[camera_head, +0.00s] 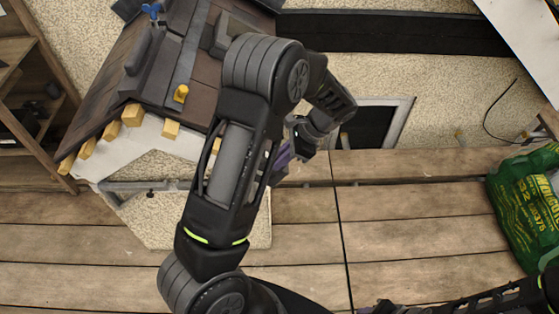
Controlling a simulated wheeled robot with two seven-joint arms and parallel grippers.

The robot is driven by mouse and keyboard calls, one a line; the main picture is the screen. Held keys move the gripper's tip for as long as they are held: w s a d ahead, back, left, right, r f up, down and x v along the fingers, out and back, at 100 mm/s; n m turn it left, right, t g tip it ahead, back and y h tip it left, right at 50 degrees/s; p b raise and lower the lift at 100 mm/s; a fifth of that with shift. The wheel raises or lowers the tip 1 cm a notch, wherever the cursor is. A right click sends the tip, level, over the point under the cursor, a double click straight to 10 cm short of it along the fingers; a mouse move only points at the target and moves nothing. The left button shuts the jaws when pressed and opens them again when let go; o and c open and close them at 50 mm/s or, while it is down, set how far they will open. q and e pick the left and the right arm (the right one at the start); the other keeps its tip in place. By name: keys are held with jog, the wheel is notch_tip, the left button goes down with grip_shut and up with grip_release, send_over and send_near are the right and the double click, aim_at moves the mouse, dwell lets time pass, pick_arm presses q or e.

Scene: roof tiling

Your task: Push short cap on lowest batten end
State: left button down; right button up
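The model roof (201,78) stands at the upper left, with dark brown tiles and a grey strip running down it. Several yellowish wooden ends stick out along its lower edge, among them one at the left (131,115) and one nearer the middle (170,129). I cannot tell which is the lowest batten end. A small yellow piece (181,93) sits on the tiles. I cannot make out the short cap for certain. My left gripper (282,160), with purple fingers, is right of the roof, partly behind my arm. My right gripper (372,308) is at the bottom edge, mostly cut off.
A wooden plank deck (420,220) fills the front, mostly clear in the middle right. A green printed bag (525,200) lies at the right. A wooden shelf (22,75) stands at the left. A small blue piece (152,10) is at the roof's top.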

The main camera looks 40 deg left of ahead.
pick_arm(q)
jog(key=shift+w+a, duration=0.35)
jog(key=shift+w, duration=0.1)
dwell(1.2)
jog(key=c, duration=1.4)
grip_release()
jog(key=shift+o, duration=0.2)
jog(key=p+v, duration=0.3)
jog(key=v, duration=0.3)
